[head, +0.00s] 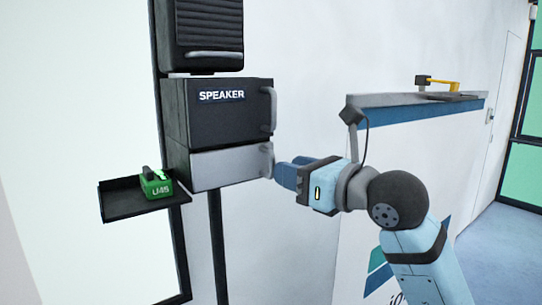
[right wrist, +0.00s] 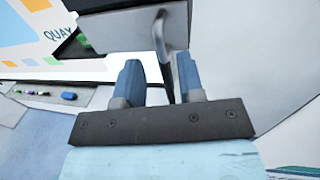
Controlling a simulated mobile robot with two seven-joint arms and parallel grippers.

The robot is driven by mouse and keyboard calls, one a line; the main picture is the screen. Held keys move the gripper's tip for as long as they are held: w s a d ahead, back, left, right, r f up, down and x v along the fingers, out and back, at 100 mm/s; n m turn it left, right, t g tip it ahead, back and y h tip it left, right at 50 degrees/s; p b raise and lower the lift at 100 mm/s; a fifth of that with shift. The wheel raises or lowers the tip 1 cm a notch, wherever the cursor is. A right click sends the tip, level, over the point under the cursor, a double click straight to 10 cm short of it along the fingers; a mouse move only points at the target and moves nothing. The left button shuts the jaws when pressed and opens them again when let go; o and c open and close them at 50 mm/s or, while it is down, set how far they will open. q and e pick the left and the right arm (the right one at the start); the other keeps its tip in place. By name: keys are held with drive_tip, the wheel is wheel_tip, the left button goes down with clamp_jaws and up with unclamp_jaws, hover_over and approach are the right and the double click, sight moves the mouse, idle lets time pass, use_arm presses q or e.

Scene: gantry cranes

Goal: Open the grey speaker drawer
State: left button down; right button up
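The grey speaker drawer (head: 218,169) is the light grey front under the black speaker unit (head: 225,118) marked SPEAKER. It looks shut, flush below that unit. Its upright handle (head: 267,160) is at the right end of the front. My right gripper (head: 288,172) is just right of this handle, fingers pointing at it. In the right wrist view my right gripper (right wrist: 160,76) has its two blue fingers apart, with the grey handle (right wrist: 159,38) lined up between and just beyond them. Whether it touches a finger is unclear. My left gripper is not in view.
A black shelf (head: 120,206) with a green U45 block (head: 156,186) juts out left of the drawer. Another black unit with a handle is above. A black post (head: 217,250) holds the stack. A white panel (head: 400,160) with a blue edge stands at right.

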sight(272, 171)
drive_tip(key=p+x, duration=0.1)
drive_tip(key=x, duration=0.4)
clamp_jaws()
